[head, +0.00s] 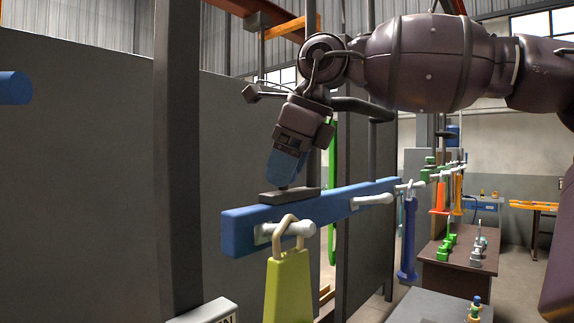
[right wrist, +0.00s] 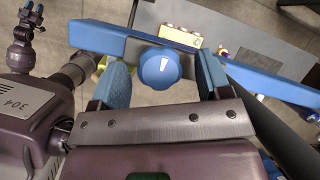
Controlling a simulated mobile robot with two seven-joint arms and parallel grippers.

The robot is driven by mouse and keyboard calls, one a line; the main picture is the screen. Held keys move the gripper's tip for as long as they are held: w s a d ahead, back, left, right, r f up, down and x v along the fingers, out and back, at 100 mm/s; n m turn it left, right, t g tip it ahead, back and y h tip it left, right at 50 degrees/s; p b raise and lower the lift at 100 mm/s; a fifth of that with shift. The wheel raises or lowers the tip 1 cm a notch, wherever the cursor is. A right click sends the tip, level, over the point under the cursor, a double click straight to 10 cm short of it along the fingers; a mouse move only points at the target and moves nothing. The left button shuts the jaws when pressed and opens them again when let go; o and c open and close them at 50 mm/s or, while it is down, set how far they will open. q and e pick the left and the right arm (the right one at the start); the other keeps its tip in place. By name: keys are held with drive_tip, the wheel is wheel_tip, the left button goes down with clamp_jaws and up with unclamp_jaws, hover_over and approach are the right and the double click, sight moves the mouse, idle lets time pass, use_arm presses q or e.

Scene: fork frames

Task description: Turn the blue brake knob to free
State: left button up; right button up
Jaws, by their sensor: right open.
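The blue brake knob (right wrist: 158,68) is round, with a white pointer mark that points towards the top of the right wrist view. It stands at a blue beam, which crosses the head view (head: 345,203). My right gripper (head: 285,173) points down over the dark plate (head: 290,195) on the beam. In the right wrist view its two blue fingers (right wrist: 164,78) are apart, one on each side of the knob, with gaps between. In the head view the fingers hide the knob.
A yellow-green piece (head: 288,285) hangs from a white peg on the beam's front. A dark post (head: 178,150) stands at left before a grey panel (head: 80,180). A brown table (head: 455,265) with green parts stands at right.

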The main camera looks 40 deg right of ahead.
drive_tip(key=c, duration=0.9)
